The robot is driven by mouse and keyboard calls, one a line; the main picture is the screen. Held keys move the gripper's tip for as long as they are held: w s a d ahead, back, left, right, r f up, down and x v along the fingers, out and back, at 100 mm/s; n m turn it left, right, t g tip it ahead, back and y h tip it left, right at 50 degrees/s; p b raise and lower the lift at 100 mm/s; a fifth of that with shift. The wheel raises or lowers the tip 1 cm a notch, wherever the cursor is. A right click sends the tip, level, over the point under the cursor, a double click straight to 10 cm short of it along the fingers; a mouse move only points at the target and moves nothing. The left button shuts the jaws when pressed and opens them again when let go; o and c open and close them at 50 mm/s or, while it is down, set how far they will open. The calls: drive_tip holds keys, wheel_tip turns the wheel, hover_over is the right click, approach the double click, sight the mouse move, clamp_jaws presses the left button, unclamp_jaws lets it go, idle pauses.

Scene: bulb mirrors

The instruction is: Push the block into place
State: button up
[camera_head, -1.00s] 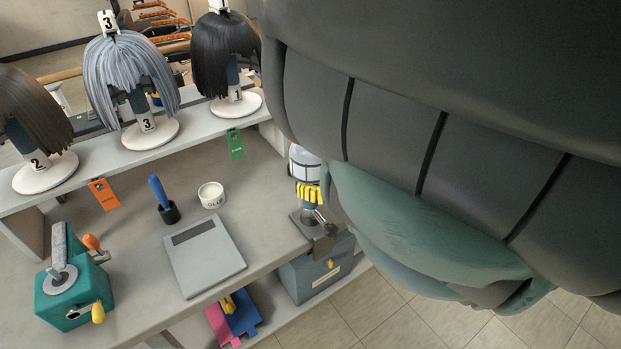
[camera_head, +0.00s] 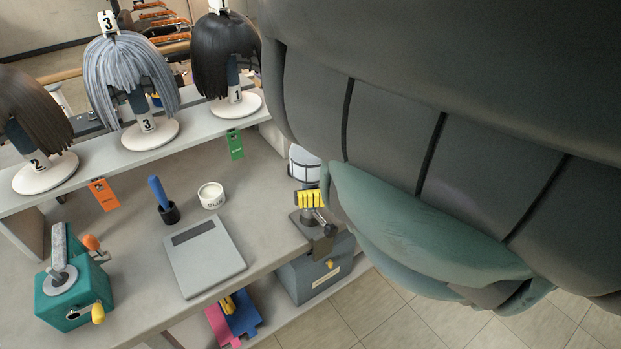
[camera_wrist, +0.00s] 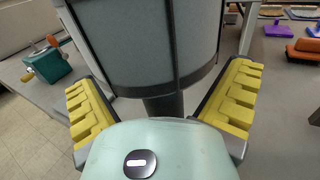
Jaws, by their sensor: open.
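The block (camera_head: 304,166), a pale grey rounded form with dark bands, stands near the right end of the bench in the head view. In the wrist view the block (camera_wrist: 145,45) fills the upper middle, with a dark post (camera_wrist: 163,104) beneath it. My gripper (camera_wrist: 163,85) is open, with one yellow-padded finger on each side of the block and post. I cannot tell whether either finger touches them. In the head view a yellow finger of my gripper (camera_head: 311,199) shows just below the block. Where the post meets the clamp (camera_head: 322,243) at the bench edge is mostly hidden.
Wigs on stands, including a grey one (camera_head: 133,75), line the raised shelf. A grey flat device (camera_head: 205,258), glue pot (camera_head: 211,195), blue-handled tool (camera_head: 160,195) and teal machine (camera_head: 75,290) are on the bench.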

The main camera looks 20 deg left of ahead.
drive_tip(key=s+d, duration=0.1)
drive_tip(key=d, duration=0.5)
idle(1.0)
drive_tip(key=shift+s, duration=0.1)
idle(0.5)
